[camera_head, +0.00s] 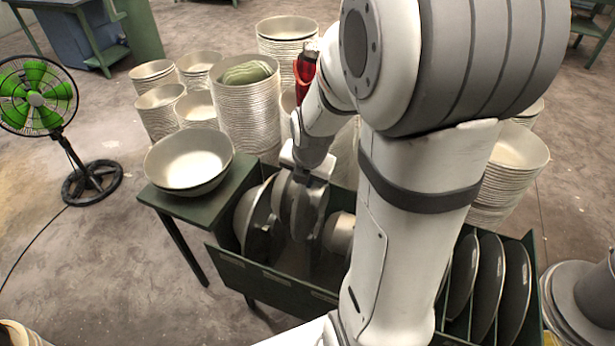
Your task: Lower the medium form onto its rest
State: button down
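My gripper (306,172) points down over the left part of a green rack (270,278). It appears shut on the upper part of a grey metal form (296,210), which I take to be the medium form. This form stands on edge, between a larger form (252,222) on the left and a smaller form (340,233) on the right. The fingertips are small and partly hidden. The form's lower edge and its rest are hard to make out, so I cannot tell whether they touch.
A wide bowl (188,160) sits on a green side table (230,185) left of the rack. Stacked bowls (247,115) stand behind. Several dark discs (488,285) stand in the rack's right part. My arm hides the rack's middle. A green fan (38,98) stands far left.

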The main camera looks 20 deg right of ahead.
jog(key=shift+s+f, duration=0.2)
jog(key=shift+f, duration=0.2)
jog(key=c, duration=1.5)
grip_release()
jog(key=shift+w, duration=0.25)
jog(key=shift+o, duration=1.1)
jog(key=shift+r, duration=0.15)
jog(key=v, duration=0.7)
jog(key=shift+r, duration=0.35)
jog(key=shift+s, duration=0.15)
